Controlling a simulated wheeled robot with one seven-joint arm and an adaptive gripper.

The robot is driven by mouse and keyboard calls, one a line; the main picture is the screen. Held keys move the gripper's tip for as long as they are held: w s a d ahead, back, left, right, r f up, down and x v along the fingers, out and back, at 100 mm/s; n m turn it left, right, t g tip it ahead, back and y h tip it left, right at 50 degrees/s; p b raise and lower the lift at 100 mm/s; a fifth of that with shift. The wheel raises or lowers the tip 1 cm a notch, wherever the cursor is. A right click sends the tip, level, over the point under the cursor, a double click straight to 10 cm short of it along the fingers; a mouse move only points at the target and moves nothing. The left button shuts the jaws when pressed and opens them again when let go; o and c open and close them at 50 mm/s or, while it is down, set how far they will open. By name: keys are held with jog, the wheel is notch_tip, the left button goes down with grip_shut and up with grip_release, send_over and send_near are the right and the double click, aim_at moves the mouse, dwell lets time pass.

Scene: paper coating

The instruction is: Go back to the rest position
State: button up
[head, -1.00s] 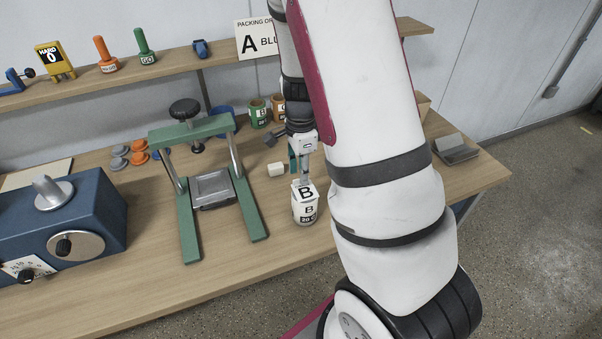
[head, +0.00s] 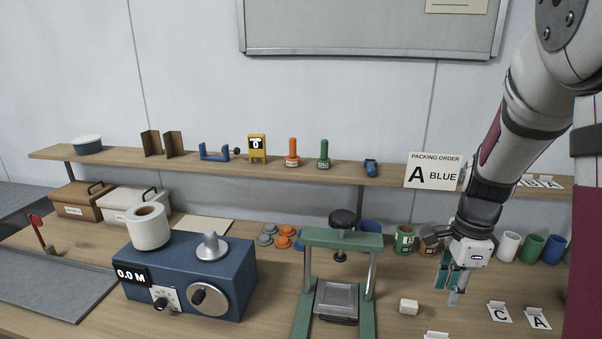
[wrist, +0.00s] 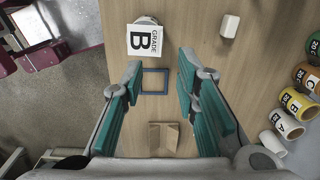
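My gripper (head: 452,287) hangs above the right part of the bench in the head view, pointing down. In the wrist view its two teal-padded fingers (wrist: 163,98) are spread apart with nothing between them. Below them on the bench lie a small blue square frame (wrist: 155,81) and a brown folded piece (wrist: 164,137). A white "GRADE B" card (wrist: 144,39) stands ahead of the fingers, apart from them. A white block (head: 408,306) lies left of my gripper in the head view and also shows in the wrist view (wrist: 229,26).
A green press (head: 342,241) and a blue machine (head: 190,278) stand to the left. Several labelled cans (wrist: 298,104) line the right of the wrist view. A shelf with a "PACKING ORDER A BLUE" sign (head: 433,171) runs behind. C (head: 499,312) and A (head: 537,318) cards stand to the right.

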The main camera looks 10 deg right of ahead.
jog(key=s+a+r+n+t, duration=0.5)
jog(key=s+a+r+n, duration=1)
jog(key=n, duration=0.6)
jog(key=shift+s+a+r, duration=0.15)
jog(key=shift+r, duration=0.7)
